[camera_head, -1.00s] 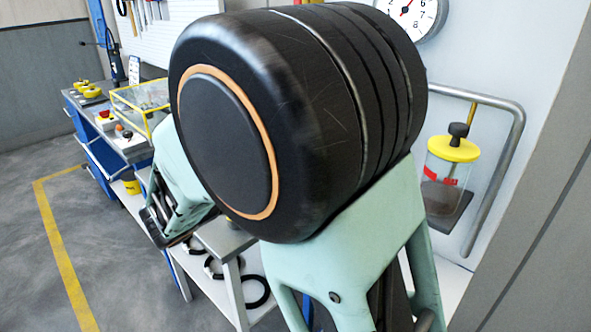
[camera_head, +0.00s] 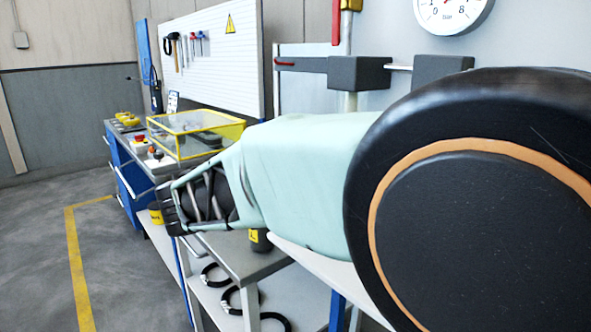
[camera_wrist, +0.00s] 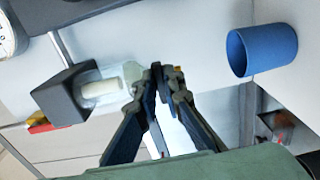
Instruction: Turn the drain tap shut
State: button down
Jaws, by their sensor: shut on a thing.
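In the wrist view a clear filter bowl (camera_wrist: 122,85) with a white element inside hangs from a dark grey block (camera_wrist: 66,95); this view is turned sideways. My gripper (camera_wrist: 161,76) has its dark fingers closed together at the free end of the bowl, where the drain tap sits. The tap is mostly hidden between the fingertips, so its turned position cannot be read.
A blue cup (camera_wrist: 262,50) stands near the fingers in the wrist view. A pressure gauge (camera_head: 452,8) is on the wall. A red and yellow valve part (camera_wrist: 40,122) adjoins the block. A yellow-edged clear box (camera_head: 195,135) is on the bench at left. The floor at left is clear.

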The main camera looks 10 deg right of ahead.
dwell(0.3)
jog(key=c, duration=2)
grip_release()
jog(key=shift+c, duration=0.2)
jog(key=shift+a, duration=0.1)
jog(key=v, duration=0.8)
